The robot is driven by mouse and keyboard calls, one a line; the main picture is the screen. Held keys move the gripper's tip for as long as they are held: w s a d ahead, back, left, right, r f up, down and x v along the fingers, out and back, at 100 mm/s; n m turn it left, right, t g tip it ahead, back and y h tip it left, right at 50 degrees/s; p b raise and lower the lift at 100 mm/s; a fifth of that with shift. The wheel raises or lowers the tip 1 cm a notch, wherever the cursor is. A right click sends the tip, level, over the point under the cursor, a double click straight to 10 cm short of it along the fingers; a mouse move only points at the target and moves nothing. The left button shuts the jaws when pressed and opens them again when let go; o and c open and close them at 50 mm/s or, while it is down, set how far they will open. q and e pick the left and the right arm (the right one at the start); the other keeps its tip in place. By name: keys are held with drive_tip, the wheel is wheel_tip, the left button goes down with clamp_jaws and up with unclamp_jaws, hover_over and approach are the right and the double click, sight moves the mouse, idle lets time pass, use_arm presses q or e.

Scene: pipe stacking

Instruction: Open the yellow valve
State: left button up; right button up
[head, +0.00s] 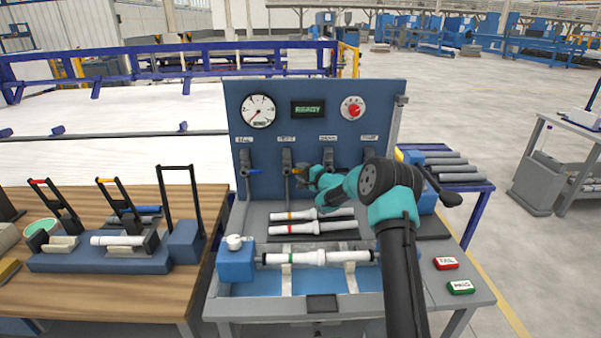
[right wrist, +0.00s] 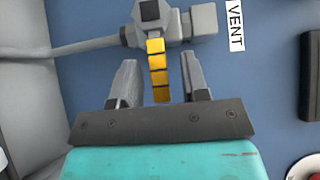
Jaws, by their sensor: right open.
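The yellow valve handle (right wrist: 157,72) is a short banded lever on a grey valve body (right wrist: 150,22), beside a VENT label (right wrist: 235,26) in the right wrist view. In the head view the yellow handle (head: 294,171) is small, on the second valve from the left of the blue panel (head: 262,185). My right gripper (head: 304,174) is at the panel in front of this valve. In the right wrist view its fingers (right wrist: 158,62) are open, one on each side of the yellow handle, with visible gaps. My left gripper is not in the head view.
A blue-handled valve (head: 246,168) is just left. The panel also holds a gauge (head: 258,110), a READY display (head: 308,109) and a red button (head: 353,108). White pipes (head: 300,228) lie below, and a clamped pipe (head: 318,257) lies in front. A wooden bench (head: 90,295) stands left.

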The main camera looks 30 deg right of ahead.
drive_tip(key=shift+w+a, duration=0.1)
drive_tip(key=shift+w, duration=0.25)
drive_tip(key=shift+c, duration=0.2)
clamp_jaws()
